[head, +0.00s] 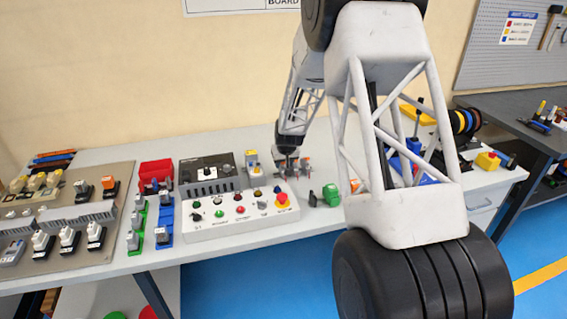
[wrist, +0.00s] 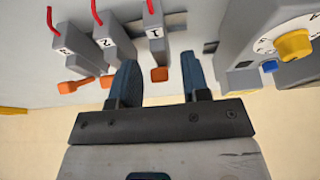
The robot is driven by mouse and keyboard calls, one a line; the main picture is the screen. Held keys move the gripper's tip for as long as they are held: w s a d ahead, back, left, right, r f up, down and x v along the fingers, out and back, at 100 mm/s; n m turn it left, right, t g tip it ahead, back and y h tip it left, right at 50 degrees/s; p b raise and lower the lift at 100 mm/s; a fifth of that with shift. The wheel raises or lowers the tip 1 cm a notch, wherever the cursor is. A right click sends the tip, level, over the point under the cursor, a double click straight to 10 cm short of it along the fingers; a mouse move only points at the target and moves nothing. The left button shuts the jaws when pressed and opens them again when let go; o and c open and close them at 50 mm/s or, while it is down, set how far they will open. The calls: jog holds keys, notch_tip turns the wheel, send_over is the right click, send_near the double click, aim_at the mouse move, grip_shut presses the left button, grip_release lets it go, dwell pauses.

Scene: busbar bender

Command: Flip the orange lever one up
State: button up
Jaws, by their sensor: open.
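Three grey blocks marked 3, 2 and 1 stand in a row in the wrist view, each with an orange-tipped lever. The orange lever one (wrist: 160,74) lies between the two fingers of my gripper (wrist: 158,62). My gripper is open, with a finger on each side of this lever and a visible gap to each. Orange lever two (wrist: 109,81) is just left of the left finger, and orange lever three (wrist: 75,86) is further left. In the head view my gripper (head: 288,162) is small and dark at the levers, so detail there is unclear.
A grey device with a yellow knob (wrist: 294,45) stands close right of my gripper. Red wires (wrist: 98,12) enter the blocks. In the head view a white button panel (head: 238,218) is left of the levers and a green object (head: 331,195) is right.

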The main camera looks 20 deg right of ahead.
dwell(0.3)
grip_shut()
jog(key=shift+w, duration=0.15)
jog(key=shift+w+r+g, duration=0.2)
jog(key=shift+g, duration=0.55)
jog(key=shift+w+r+g, duration=0.2)
jog(key=shift+g, duration=0.55)
jog(key=g, duration=0.1)
jog(key=w+g, duration=0.1)
jog(key=g, duration=0.2)
jog(key=shift+w+r, duration=0.25)
jog(key=shift+r, duration=0.15)
jog(key=g, duration=0.1)
jog(key=w+g, duration=0.1)
jog(key=g, duration=0.2)
jog(key=shift+w+g, duration=0.75)
jog(key=shift+g, duration=0.65)
